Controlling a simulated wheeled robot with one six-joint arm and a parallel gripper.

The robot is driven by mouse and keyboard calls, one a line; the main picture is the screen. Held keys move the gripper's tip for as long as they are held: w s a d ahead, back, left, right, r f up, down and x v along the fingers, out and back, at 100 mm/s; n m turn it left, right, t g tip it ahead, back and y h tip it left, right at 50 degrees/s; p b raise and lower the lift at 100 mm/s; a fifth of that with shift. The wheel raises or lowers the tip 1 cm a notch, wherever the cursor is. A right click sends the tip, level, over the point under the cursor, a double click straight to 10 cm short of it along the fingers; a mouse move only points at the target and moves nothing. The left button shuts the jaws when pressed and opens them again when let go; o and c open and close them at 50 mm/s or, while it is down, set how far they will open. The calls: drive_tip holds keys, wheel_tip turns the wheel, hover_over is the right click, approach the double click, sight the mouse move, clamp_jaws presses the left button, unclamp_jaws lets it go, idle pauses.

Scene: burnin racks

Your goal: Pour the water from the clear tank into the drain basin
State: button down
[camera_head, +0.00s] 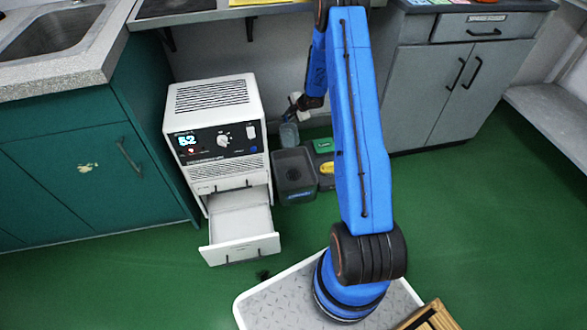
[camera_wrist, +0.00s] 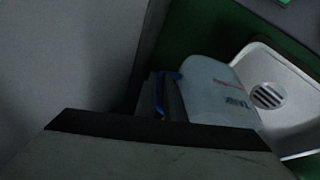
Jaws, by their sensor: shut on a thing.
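The clear tank (camera_head: 289,134) is a small pale, see-through container near the floor, to the right of the white cabinet unit. In the wrist view the tank (camera_wrist: 215,85) is pale, with red print and a dark blue mark. My gripper (camera_head: 289,115) is at the tank and shut on it; the fingertips are small and partly hidden. In the wrist view, a pale basin with a round slotted drain (camera_wrist: 268,96) lies beyond the tank, partly covered by it. Water and the tank's exact tilt cannot be made out.
The white unit (camera_head: 215,125) has an open lower drawer (camera_head: 240,249). A dark grey bin (camera_head: 293,178) stands on the green floor beside it, with a green item (camera_head: 323,146) and a yellow item (camera_head: 327,168) nearby. Grey cabinets (camera_head: 425,100) stand right; open floor lies in front.

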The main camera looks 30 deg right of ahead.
sight(289, 124)
drive_tip(key=shift+s+a+r+n+t+h, duration=0.15)
drive_tip(key=shift+s+r+t, duration=0.05)
drive_tip(key=shift+s+t, duration=0.4)
drive_tip(key=shift+s+a+r+n+t+h, duration=0.1)
drive_tip(key=shift+s+r+n+t+h, duration=0.1)
drive_tip(key=shift+s+t, duration=0.35)
drive_tip(key=shift+s+a+r+n+t, duration=0.1)
drive_tip(key=shift+s+a+n+t, duration=0.05)
drive_tip(key=shift+s+t, duration=0.4)
drive_tip(key=shift+s+a+r+n+t, duration=0.1)
drive_tip(key=shift+s+a+t, duration=0.05)
drive_tip(key=shift+s+t, duration=0.4)
drive_tip(key=shift+r+t, duration=0.1)
drive_tip(key=shift+t, duration=0.15)
drive_tip(key=shift+s+a+t+h+p, duration=0.25)
drive_tip(key=shift+s+a+t+p, duration=0.05)
drive_tip(key=shift+s+t+p, duration=0.45)
drive_tip(key=shift+s+a+n+t+p, duration=0.2)
drive_tip(key=shift+s+t, duration=0.3)
drive_tip(key=shift+s, duration=0.45)
drive_tip(key=shift+s+a+n+t+p, duration=0.1)
drive_tip(key=shift+s+a+n+t, duration=0.3)
drive_tip(key=shift+s, duration=0.55)
drive_tip(key=shift+s+a+f+t+p, duration=0.1)
drive_tip(key=shift+s+f+t+p, duration=0.2)
drive_tip(key=shift+s, duration=0.2)
drive_tip(key=shift+s+a+f+t+p, duration=0.1)
drive_tip(key=shift+s+f+t, duration=0.05)
drive_tip(key=shift+s+t, duration=0.25)
